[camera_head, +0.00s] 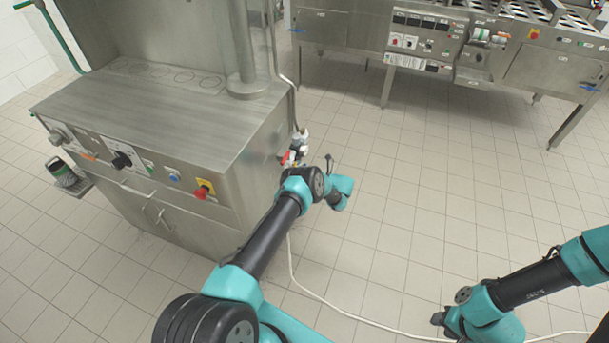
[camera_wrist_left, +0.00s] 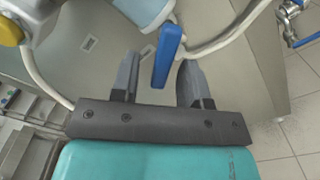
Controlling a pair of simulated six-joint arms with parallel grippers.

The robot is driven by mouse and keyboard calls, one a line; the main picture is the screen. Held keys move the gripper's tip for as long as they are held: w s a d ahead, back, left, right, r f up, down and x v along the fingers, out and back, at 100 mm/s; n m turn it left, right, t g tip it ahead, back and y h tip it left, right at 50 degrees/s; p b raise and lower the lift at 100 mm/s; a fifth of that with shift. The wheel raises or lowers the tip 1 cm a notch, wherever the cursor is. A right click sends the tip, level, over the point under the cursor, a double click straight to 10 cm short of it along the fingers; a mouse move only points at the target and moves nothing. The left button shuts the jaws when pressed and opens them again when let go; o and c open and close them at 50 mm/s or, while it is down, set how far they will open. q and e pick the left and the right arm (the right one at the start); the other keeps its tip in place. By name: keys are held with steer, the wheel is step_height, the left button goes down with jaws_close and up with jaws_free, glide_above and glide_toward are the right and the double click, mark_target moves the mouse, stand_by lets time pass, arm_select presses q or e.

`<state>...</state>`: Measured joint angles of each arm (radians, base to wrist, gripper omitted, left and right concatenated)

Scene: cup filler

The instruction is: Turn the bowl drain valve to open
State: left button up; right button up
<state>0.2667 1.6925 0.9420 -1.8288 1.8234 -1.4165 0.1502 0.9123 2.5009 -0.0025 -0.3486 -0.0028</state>
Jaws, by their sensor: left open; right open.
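A blue lever handle (camera_wrist_left: 168,55), which looks like a valve handle, shows in the left wrist view. My left gripper (camera_wrist_left: 158,68) is open, with one finger on each side of the lever; I cannot tell whether either touches it. In the head view my left arm reaches the right side of the steel machine (camera_head: 180,120), and its fingers are hidden. Pipe fittings with a red handle (camera_head: 288,158) show just beyond its wrist. My right gripper (camera_head: 438,319) is low at the right, over the floor, away from the machine.
A pale hose (camera_wrist_left: 225,35) curves close to the lever. A yellow and red knob (camera_head: 203,189) is on the machine's front panel. A white cable (camera_head: 330,303) lies across the tiled floor. Another steel machine (camera_head: 440,40) stands at the back; the floor between is clear.

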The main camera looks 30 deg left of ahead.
arm_select(q)
jaws_close()
steer(key=shift+n, duration=0.3)
stand_by(0.3)
steer(key=n, duration=0.3)
steer(key=w+n, duration=0.1)
steer(key=n, duration=0.2)
steer(key=w+f+n, duration=0.1)
steer(key=n, duration=0.3)
steer(key=shift+w+a+f, duration=0.1)
steer(key=shift+w+a, duration=0.05)
steer(key=shift+w, duration=0.1)
stand_by(0.4)
jaws_free()
